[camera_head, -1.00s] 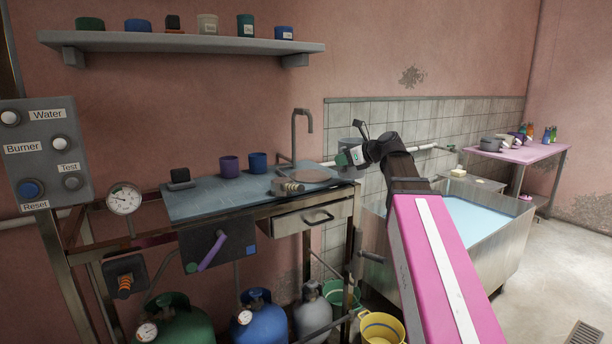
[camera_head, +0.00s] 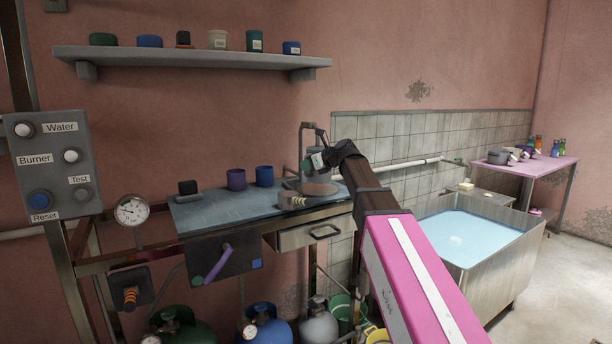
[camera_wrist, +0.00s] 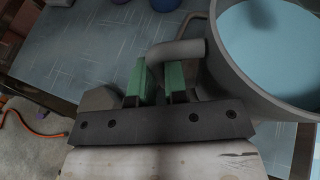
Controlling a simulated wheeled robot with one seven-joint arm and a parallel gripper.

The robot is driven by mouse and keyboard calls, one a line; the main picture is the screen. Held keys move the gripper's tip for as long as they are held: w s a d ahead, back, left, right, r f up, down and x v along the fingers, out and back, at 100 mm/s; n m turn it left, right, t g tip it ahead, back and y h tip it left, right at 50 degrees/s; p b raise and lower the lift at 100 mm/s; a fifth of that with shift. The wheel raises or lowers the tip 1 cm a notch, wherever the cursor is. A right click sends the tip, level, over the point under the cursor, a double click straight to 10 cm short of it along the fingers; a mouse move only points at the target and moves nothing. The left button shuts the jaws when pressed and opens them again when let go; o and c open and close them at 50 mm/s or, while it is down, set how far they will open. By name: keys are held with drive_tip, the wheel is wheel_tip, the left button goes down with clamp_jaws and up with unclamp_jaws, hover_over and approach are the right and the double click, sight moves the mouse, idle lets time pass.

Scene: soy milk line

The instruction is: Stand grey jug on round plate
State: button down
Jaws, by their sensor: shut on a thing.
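The grey jug (camera_head: 320,173) hangs from my gripper (camera_head: 318,160) over the right end of the worktop. In the wrist view my gripper (camera_wrist: 161,80) has its green fingers shut on the handle of the jug (camera_wrist: 226,78), with pale blue liquid inside the bowl. The round plate (camera_head: 322,189) is a flat grey-brown disc on the worktop's right end, below the jug in the head view. The jug looks roughly upright and seems just above the plate. Its base is partly hidden, so I cannot tell whether they touch.
A tap (camera_head: 303,145) rises behind the plate. A small ribbed metal item (camera_head: 291,201) sits at its front left. Purple (camera_head: 236,179) and blue (camera_head: 264,176) cups stand further left on the worktop (camera_head: 215,210). A water-filled basin (camera_head: 500,268) is at right.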

sight(306, 174)
drive_tip(key=shift+w+a, duration=0.25)
drive_tip(key=shift+a, duration=0.1)
drive_tip(key=shift+f, duration=1.8)
drive_tip(key=c, duration=1.1)
unclamp_jaws()
drive_tip(key=shift+c, duration=0.2)
drive_tip(key=shift+s, duration=0.1)
drive_tip(key=v, duration=1.2)
